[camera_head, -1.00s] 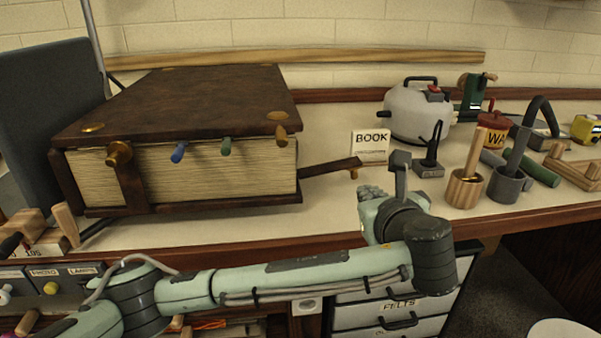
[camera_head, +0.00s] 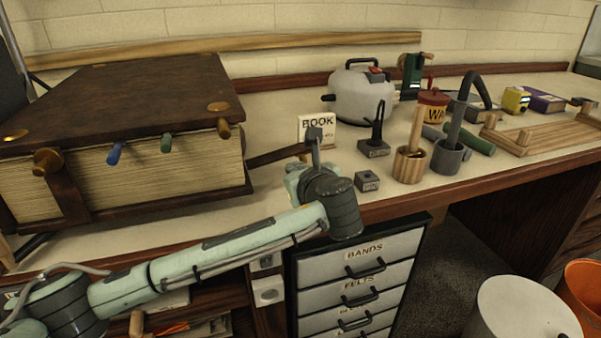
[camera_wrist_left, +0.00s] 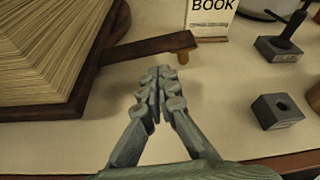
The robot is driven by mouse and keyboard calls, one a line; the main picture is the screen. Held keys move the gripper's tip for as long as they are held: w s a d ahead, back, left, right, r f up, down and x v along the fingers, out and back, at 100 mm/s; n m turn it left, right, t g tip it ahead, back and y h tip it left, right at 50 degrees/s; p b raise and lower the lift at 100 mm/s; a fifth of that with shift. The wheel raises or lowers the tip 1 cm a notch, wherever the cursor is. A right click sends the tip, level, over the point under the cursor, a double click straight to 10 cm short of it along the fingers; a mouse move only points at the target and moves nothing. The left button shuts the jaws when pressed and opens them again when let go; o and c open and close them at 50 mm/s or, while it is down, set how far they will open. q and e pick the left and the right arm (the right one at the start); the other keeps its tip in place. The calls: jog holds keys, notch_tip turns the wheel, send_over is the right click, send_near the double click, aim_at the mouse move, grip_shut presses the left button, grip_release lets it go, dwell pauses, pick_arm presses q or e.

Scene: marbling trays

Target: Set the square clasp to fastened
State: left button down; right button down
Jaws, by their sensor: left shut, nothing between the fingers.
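A large brown book (camera_head: 110,100) lies shut at the left of the bench. I cannot tell which is the square clasp. My left gripper (camera_wrist_left: 160,88) is shut and empty, in front of that strap and apart from it in the picture. My wrist partly hides the fingers (camera_head: 298,174) in the head view. My right gripper is not in view.
A BOOK card (camera_head: 318,128) stands behind the strap. A small grey block (camera_head: 367,182) and a tool stand (camera_head: 374,148) are to the right. Bare bench lies between strap and block.

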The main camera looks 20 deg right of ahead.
pick_arm(q)
jog(key=shift+x, duration=1.95)
jog(key=shift+r, duration=0.1)
